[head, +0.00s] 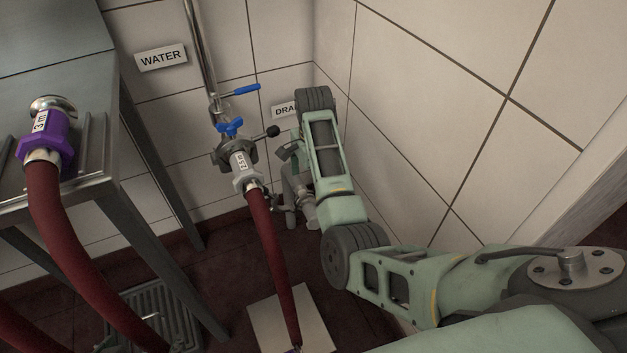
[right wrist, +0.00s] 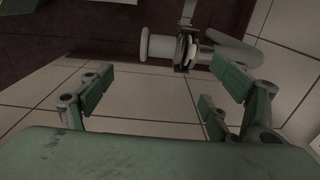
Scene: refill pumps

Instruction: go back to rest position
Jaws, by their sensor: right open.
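My right gripper (head: 290,150) is at the wall corner beside the DRAIN sign, partly hidden behind my own forearm. In the right wrist view its fingers (right wrist: 163,72) are spread apart and nothing is between them. A pale drain pipe fitting (right wrist: 165,47) with a round flange and a clamp-like ring lies beyond the fingertips, near the right finger. In the head view the drain pipe (head: 306,200) shows partly behind my arm. I cannot tell whether the gripper touches it. My left gripper is not in view.
A red hose with a grey coupling (head: 245,175) hangs under the blue-handled water valve (head: 229,127). A hose with a purple coupling (head: 45,142) lies on the steel bench (head: 105,195). A floor grate (head: 165,310) and a pale plate (head: 262,325) are below. The right wall (head: 440,110) is close to my arm.

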